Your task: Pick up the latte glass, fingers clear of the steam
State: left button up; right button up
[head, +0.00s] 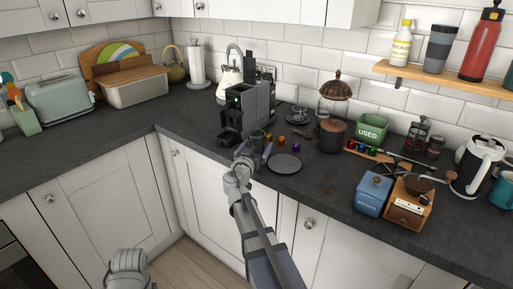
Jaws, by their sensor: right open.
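A small clear glass (257,137), which looks like the latte glass, stands at the front of the black and grey coffee machine (252,106) on the slate worktop. It is dim and small, so its contents and any steam cannot be made out. My right gripper (256,152) is open at the worktop's front edge, with its two fingers pointing at the glass. The fingers are close to the glass's lower part; I cannot tell whether they touch it or are around it. Only a grey part of my left arm shows at the bottom left; its gripper is out of view.
A green "USED" bin (371,128), a blue box (373,194) and a wooden grinder (408,204) stand further right.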

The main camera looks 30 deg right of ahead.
jog(key=shift+c, duration=0.4)
grip_shut()
jog(key=shift+r, duration=0.15)
notch_tip(320, 180, up, 10)
jog(key=p, duration=1)
